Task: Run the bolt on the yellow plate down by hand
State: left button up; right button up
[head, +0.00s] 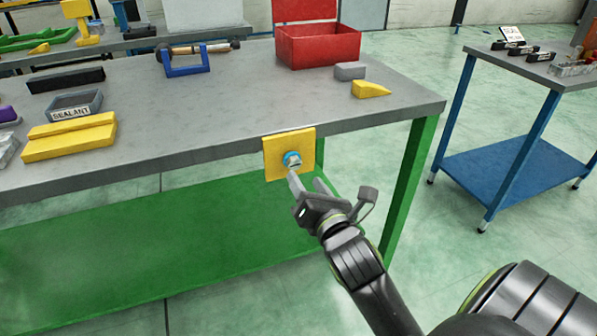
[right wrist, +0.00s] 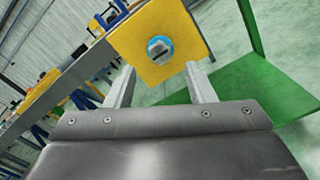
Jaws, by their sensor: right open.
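The yellow plate (head: 275,167) is upright on the front edge of the grey workbench. The bolt (head: 293,160) has a silver head with a blue ring around its base and stands out from the plate's face. In the right wrist view the bolt (right wrist: 160,49) shows near the middle of the yellow plate (right wrist: 180,22). My right gripper (head: 305,184) is open and empty, just in front of and below the bolt in the head view. Its two fingers (right wrist: 159,82) point at the plate, with the bolt lying beyond the gap between them. My left gripper is not in view.
The grey workbench top (head: 230,105) holds a yellow block (head: 70,138), a sealant tray (head: 75,105), a blue holder (head: 186,70) and a red box (head: 318,48). A green leg (head: 410,185) stands right of the plate. A blue cart (head: 510,165) is farther right.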

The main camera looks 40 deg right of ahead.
aim_at(296, 165)
jog(key=shift+x, duration=2.75)
jog(key=shift+c, duration=0.3)
jog(key=c, duration=0.9)
